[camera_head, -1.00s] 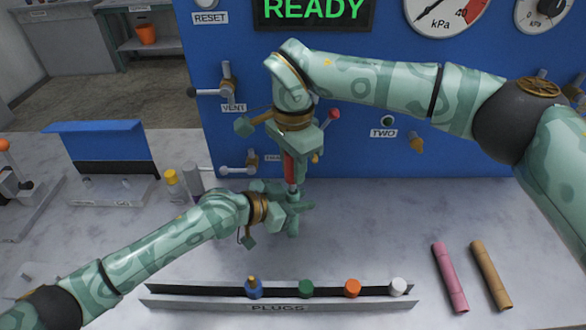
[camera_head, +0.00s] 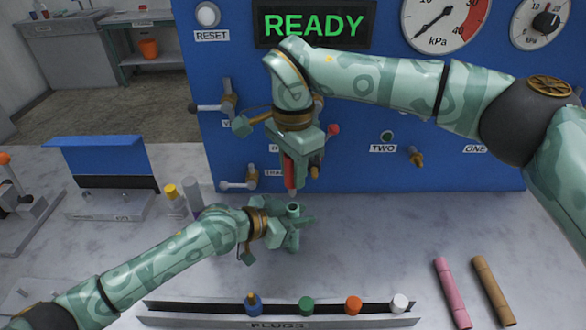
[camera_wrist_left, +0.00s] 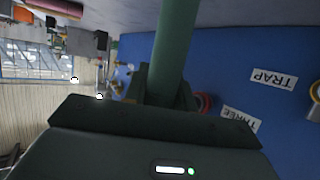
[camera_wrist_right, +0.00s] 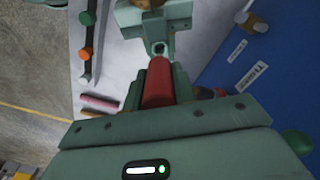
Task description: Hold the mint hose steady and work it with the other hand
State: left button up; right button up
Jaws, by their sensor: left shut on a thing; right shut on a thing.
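The mint hose (camera_head: 293,209) stands upright above the table with its open end facing up. My left gripper (camera_head: 291,228) is shut around it below that end. In the left wrist view the hose (camera_wrist_left: 176,50) runs straight out from between the jaws. My right gripper (camera_head: 291,165) is above, shut on a red tool (camera_head: 289,174) with a pale tip that points down. The tip is just above the hose's open end and looks apart from it. In the right wrist view the red tool (camera_wrist_right: 158,82) points towards the hose's round opening (camera_wrist_right: 159,48).
A blue panel (camera_head: 350,175) with valves and gauges stands close behind both grippers. In front, a plug rack (camera_head: 190,312) holds blue, green, orange and white plugs. A pink tube (camera_head: 451,290) and a tan tube (camera_head: 491,290) lie at the right. The table between is clear.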

jog(key=shift+r, duration=0.1)
jog(key=shift+r, duration=1.4)
pick_arm(q)
jog(key=o, duration=1.1)
jog(key=shift+a, duration=0.1)
